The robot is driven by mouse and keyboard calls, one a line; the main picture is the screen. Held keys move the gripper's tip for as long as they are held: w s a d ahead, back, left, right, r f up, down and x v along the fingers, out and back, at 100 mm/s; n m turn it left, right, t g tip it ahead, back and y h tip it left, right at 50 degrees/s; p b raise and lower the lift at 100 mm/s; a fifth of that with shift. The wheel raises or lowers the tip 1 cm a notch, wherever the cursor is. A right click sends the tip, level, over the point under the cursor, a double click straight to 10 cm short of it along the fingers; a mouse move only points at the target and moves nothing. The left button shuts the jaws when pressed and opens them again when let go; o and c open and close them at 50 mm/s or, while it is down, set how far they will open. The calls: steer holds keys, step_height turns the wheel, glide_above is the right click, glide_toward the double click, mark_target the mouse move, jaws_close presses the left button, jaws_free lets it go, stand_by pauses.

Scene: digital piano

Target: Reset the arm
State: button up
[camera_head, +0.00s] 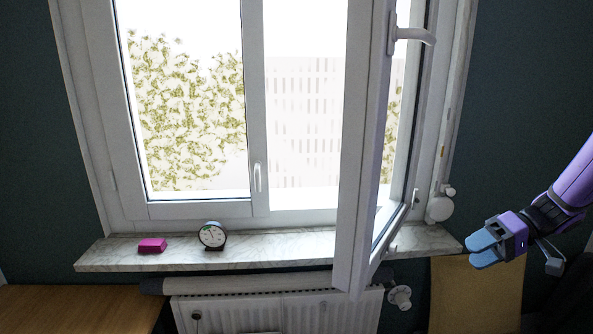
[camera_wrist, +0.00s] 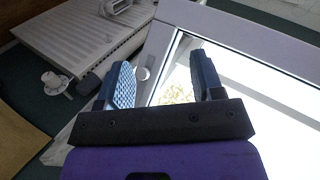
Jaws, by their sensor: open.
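My gripper (camera_head: 484,249) is at the right of the head view, on the end of my purple arm. It is held in the air to the right of the open window sash (camera_head: 362,150), apart from it. In the wrist view my gripper (camera_wrist: 163,85) has its two blue fingers spread wide, with nothing between them. The window sash (camera_wrist: 225,40) shows behind the fingers there, with its bright glass to the right.
A marble sill (camera_head: 290,248) carries a pink block (camera_head: 152,245) and a round black clock (camera_head: 212,236). A white radiator (camera_head: 260,308) is below, with a valve knob (camera_head: 400,297) at its right. A wooden surface (camera_head: 80,308) is at lower left. The open sash juts into the room.

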steer(key=s+a+r+m+t+h, duration=0.1)
steer(key=s+a+r+t+h, duration=0.1)
steer(key=s+a+r+h, duration=0.3)
steer(key=s+a+r+m+t+h, duration=0.1)
steer(key=s+a+r+h, duration=0.4)
steer(key=s+r, duration=0.7)
steer(key=shift+s+a+r+m+t+h, duration=0.2)
steer(key=shift+s+m+t+h, duration=0.1)
steer(key=shift+s+t+h, duration=0.55)
steer(key=shift+w+f, duration=0.1)
steer(key=shift+c, duration=0.2)
